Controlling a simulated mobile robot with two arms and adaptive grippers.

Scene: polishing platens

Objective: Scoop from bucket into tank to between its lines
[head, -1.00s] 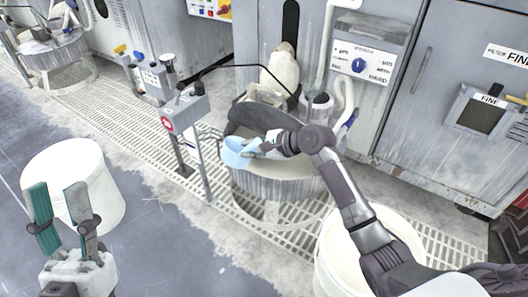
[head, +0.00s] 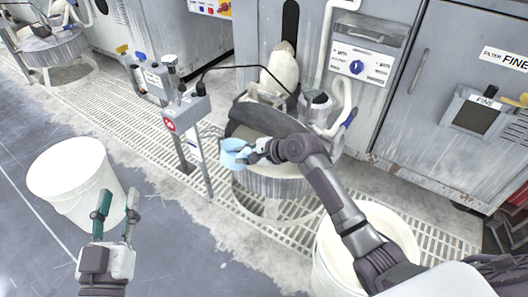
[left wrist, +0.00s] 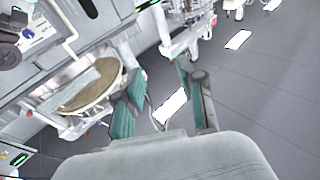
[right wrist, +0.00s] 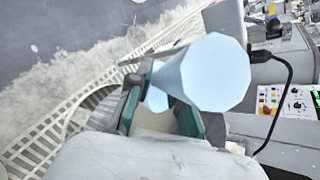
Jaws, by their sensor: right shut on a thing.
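My right gripper (head: 256,152) is shut on a light blue scoop (head: 234,153) over the near left rim of the round grey tub (head: 275,187). In the right wrist view the scoop (right wrist: 205,75) sticks out past the fingers (right wrist: 160,105); its contents are hidden. A white bucket (head: 328,262) stands at the front right, partly behind my right arm. Another white bucket (head: 62,200) stands at the left. My left gripper (head: 117,203) is open and empty, in front of that left bucket. A small grey cylinder (head: 317,106) stands at the tub's back right. I cannot make out any level lines.
Grey cabinets (head: 440,100) close off the back. Floor grating (head: 225,205) runs under the tub.

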